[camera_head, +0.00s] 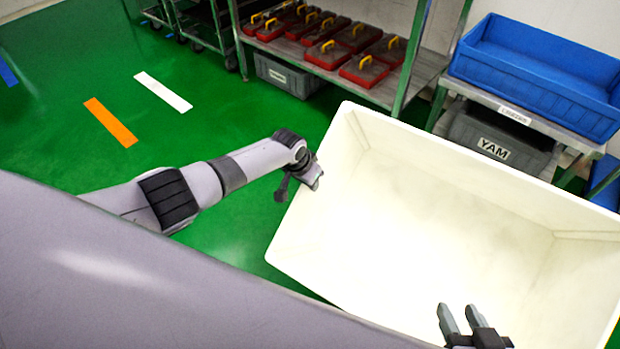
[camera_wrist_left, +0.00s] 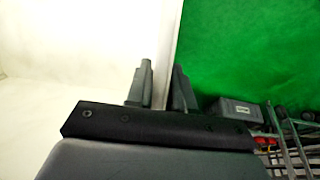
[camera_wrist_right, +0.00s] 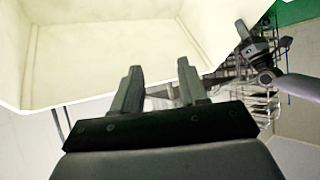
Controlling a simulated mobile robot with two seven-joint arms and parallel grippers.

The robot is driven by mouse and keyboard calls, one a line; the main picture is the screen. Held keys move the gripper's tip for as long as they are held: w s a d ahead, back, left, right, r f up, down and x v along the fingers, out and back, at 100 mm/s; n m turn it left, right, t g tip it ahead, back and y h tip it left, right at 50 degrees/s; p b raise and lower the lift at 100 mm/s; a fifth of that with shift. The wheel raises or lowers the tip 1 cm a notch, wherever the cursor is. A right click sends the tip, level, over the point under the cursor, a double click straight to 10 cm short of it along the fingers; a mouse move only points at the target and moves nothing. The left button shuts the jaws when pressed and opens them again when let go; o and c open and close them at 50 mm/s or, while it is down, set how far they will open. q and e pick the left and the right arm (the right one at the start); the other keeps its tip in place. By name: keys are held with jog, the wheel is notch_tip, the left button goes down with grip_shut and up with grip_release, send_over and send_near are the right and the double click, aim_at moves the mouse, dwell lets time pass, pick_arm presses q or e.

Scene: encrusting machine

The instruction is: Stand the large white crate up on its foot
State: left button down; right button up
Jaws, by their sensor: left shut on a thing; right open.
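The large white crate (camera_head: 430,220) fills the right half of the head view, tilted, with its open side and bare inside facing me. My left gripper (camera_head: 311,174) is at the crate's left rim. In the left wrist view its fingers (camera_wrist_left: 163,85) stand on either side of the white wall (camera_wrist_left: 168,45), shut on it. My right gripper (camera_head: 456,312) is open and empty, its fingertips showing in front of the crate's lower near side. In the right wrist view the open fingers (camera_wrist_right: 160,75) overlap the crate's edge (camera_wrist_right: 75,101). Whether they touch it I cannot tell. The crate's underside is hidden.
Behind the crate stand a metal shelf (camera_head: 398,90) with red boxes (camera_head: 363,70) and a rack with a blue bin (camera_head: 535,75) above a grey YAM box (camera_head: 497,140). Green floor (camera_head: 60,130) with orange and white stripes is clear at left.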

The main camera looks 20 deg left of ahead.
pick_arm(q)
jog(key=shift+s+f, duration=0.1)
jog(key=shift+s, duration=0.05)
jog(key=w+b, duration=0.1)
jog(key=b, duration=0.1)
jog(key=w+d+b, duration=0.1)
jog(key=b, duration=0.1)
jog(key=w+g+b, duration=0.1)
jog(key=b, duration=0.2)
jog(key=shift+w+d, duration=0.25)
pick_arm(e)
jog(key=a+y, duration=0.1)
jog(key=w+a, duration=0.1)
jog(key=a, duration=0.1)
jog(key=w+a+y, duration=0.1)
jog(key=a, duration=0.1)
jog(key=shift+t+y, duration=0.3)
jog(key=shift+t, duration=0.1)
pick_arm(q)
jog(key=shift+r, duration=0.2)
